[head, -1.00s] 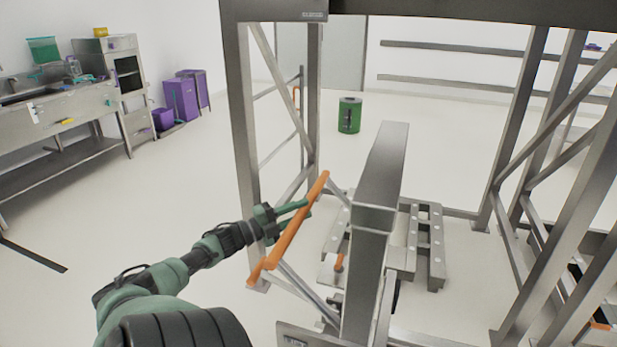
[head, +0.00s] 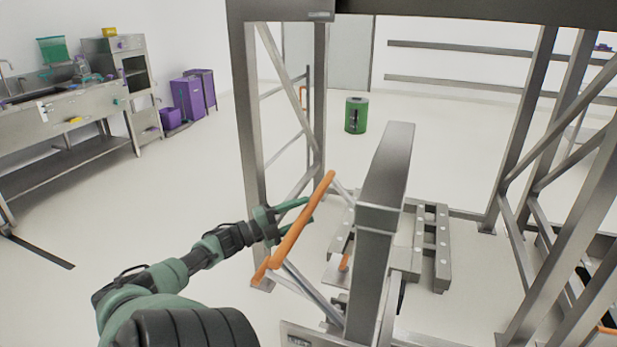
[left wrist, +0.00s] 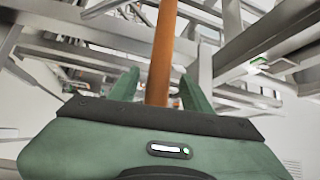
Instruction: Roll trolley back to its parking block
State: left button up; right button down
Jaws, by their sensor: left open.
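The trolley appears to be the grey metal frame with a thick upright column (head: 382,180) right of centre in the head view. Its orange handle bar (head: 302,222) slants up to the right on its left side. My left gripper (head: 292,208) is at the middle of this bar with its fingers spread. In the left wrist view the orange bar (left wrist: 161,55) runs between the two green fingers (left wrist: 160,90), with gaps showing on both sides. A grey bolted structure (head: 442,250) lies low behind the column; I cannot tell whether it is the parking block. My right gripper is not seen.
A tall grey steel frame stands around the trolley, with a left post (head: 250,130) and braced posts (head: 520,130) at the right. A green bin (head: 356,115) stands on the floor behind. A steel bench (head: 60,165) and purple bins (head: 188,101) are at left. Floor between is open.

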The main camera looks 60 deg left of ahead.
pick_arm(q)
jog(key=shift+s+a+f, duration=0.1)
jog(key=shift+s+f, duration=0.05)
jog(key=shift+s, duration=1.2)
jog(key=shift+s+a+f, duration=0.1)
jog(key=shift+s, duration=1.2)
jog(key=shift+f, duration=0.1)
